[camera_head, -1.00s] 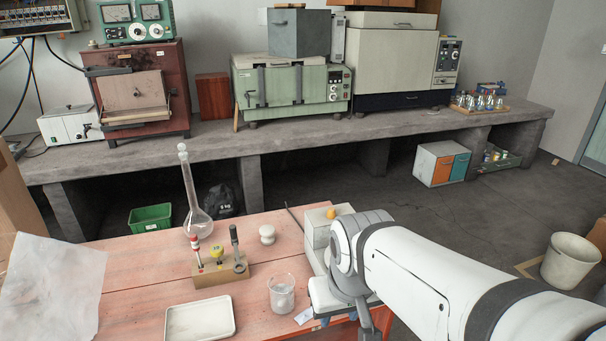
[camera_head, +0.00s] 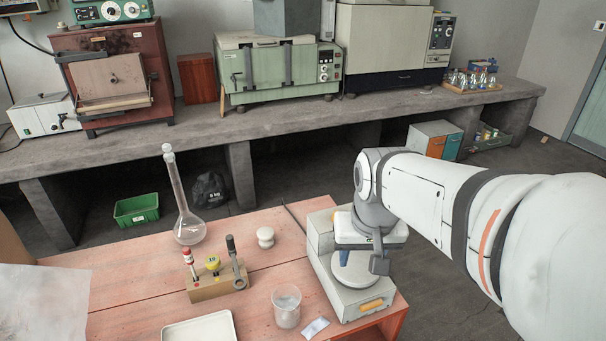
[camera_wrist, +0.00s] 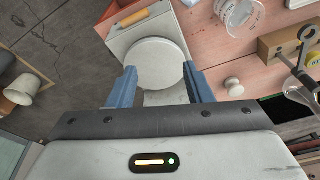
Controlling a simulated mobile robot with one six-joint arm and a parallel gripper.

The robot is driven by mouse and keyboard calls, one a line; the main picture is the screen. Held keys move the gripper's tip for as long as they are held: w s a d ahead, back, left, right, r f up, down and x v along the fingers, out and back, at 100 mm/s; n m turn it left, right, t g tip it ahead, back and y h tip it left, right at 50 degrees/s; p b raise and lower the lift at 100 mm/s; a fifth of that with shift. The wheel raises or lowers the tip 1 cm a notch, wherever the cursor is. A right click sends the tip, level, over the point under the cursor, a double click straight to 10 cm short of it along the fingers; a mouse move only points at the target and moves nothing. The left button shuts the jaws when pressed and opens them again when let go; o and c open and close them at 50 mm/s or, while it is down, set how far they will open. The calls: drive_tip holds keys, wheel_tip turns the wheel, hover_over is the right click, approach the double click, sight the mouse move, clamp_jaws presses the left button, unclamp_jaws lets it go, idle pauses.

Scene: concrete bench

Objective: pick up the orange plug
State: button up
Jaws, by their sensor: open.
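I cannot make out the orange plug now; in the head view my arm may hide it. The pale scale (camera_head: 342,296) stands at the table's right end, with a round pan (camera_head: 355,270); its orange strip (camera_head: 372,304) is on the front. In the wrist view the strip (camera_wrist: 133,18) lies at the top and the pan (camera_wrist: 160,64) shows between the fingers.
A stopper rack (camera_head: 216,283) holds a yellow-topped piece (camera_head: 213,263). A round flask (camera_head: 189,230), a white knob (camera_head: 265,237), a beaker (camera_head: 287,306), a small packet (camera_head: 316,327) and a white tray (camera_head: 200,330) stand or lie on the table (camera_head: 130,265).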

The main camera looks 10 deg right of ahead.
drive_tip(key=w+r+m+p, duration=0.1)
drive_tip(key=w, duration=0.3)
drive_tip(key=w+r+m+p, duration=0.1)
drive_tip(key=w+r+m, duration=0.1)
drive_tip(key=w, duration=0.3)
drive_tip(key=w+r+m+g+p, duration=0.1)
drive_tip(key=w+m, duration=0.1)
drive_tip(key=w, duration=0.3)
drive_tip(key=shift+w+a+r+h+p, duration=0.25)
drive_tip(key=shift+r+h+p, duration=0.05)
drive_tip(key=shift+r+p, duration=0.1)
drive_tip(key=f, duration=0.2)
drive_tip(key=f+p, duration=0.1)
drive_tip(key=f, duration=0.3)
drive_tip(key=shift+w+f, duration=0.3)
drive_tip(key=shift+f, duration=0.1)
drive_tip(key=shift+c, duration=0.5)
clamp_jaws()
